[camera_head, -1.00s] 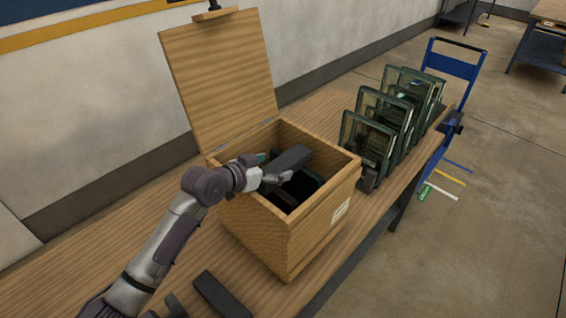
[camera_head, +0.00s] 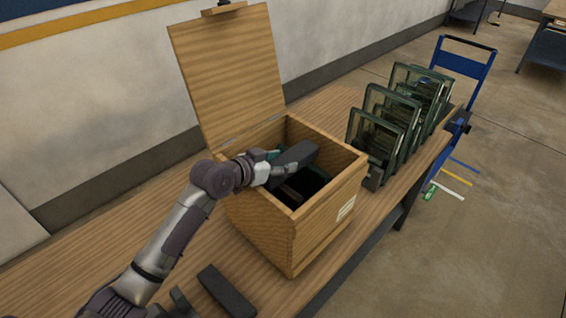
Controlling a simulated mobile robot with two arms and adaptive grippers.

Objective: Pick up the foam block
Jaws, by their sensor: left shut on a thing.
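A dark grey foam block (camera_head: 296,154) is at the mouth of the open wooden box (camera_head: 268,236). My left gripper (camera_head: 275,167) is shut on this foam block, close to the box's left rim. The fingers are small in view and partly hidden by the block. Another dark grey block (camera_head: 226,290) lies on the table in front of the box. My right gripper is not in view.
The box's wooden lid (camera_head: 228,70) stands open at the back. Inside the box are dark and green-edged items (camera_head: 292,192), partly hidden. Several glass-like panels (camera_head: 385,125) stand in a rack to the right. A blue cart (camera_head: 464,70) stands beyond the table (camera_head: 120,235).

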